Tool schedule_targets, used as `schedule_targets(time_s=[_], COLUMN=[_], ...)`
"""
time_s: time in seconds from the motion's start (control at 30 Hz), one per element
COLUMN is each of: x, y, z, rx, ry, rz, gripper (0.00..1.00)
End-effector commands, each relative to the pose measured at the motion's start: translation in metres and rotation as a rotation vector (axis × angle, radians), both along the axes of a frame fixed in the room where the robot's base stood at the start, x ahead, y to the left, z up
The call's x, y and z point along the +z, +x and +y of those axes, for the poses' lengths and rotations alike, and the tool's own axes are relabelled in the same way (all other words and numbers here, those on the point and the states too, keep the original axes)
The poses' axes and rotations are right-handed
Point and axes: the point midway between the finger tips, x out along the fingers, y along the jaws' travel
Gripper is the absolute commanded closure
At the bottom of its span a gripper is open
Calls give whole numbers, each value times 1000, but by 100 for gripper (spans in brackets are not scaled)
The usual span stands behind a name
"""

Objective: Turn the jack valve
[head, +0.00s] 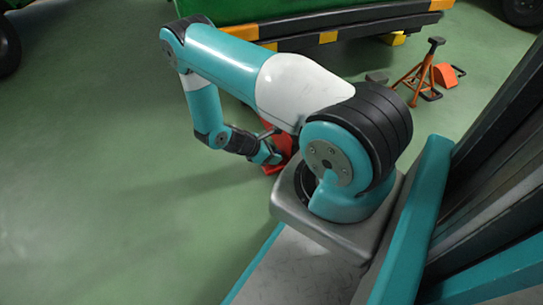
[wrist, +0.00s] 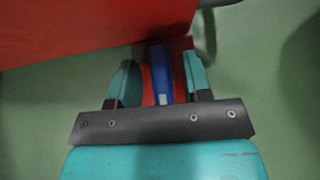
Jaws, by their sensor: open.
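The red jack (head: 279,143) is on the green floor, mostly hidden behind my arm in the head view. In the wrist view a large red surface (wrist: 90,28) fills the top left. A blue bar-shaped piece (wrist: 160,72), which may be the jack valve, stands between my fingers with red beside it. My gripper (wrist: 162,78) has its two teal fingers apart, one on each side of the blue piece. I see gaps and cannot tell whether either finger touches it. In the head view my gripper (head: 268,156) is low beside the jack.
A green vehicle (head: 255,10) with a black and yellow bumper (head: 345,30) stands behind the jack. An orange jack stand (head: 425,75) and an orange wedge (head: 446,75) are at the back right. The floor at left is clear.

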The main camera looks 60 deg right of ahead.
Motion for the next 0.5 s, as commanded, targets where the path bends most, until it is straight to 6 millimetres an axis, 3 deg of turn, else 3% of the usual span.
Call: schedule_targets(time_s=[0.17,0.33,0.5], x=[0,0,1], y=[0,0,1], z=[0,0,2], rx=[0,0,-2], ry=[0,0,0], rz=[0,0,1], gripper=[58,96,96])
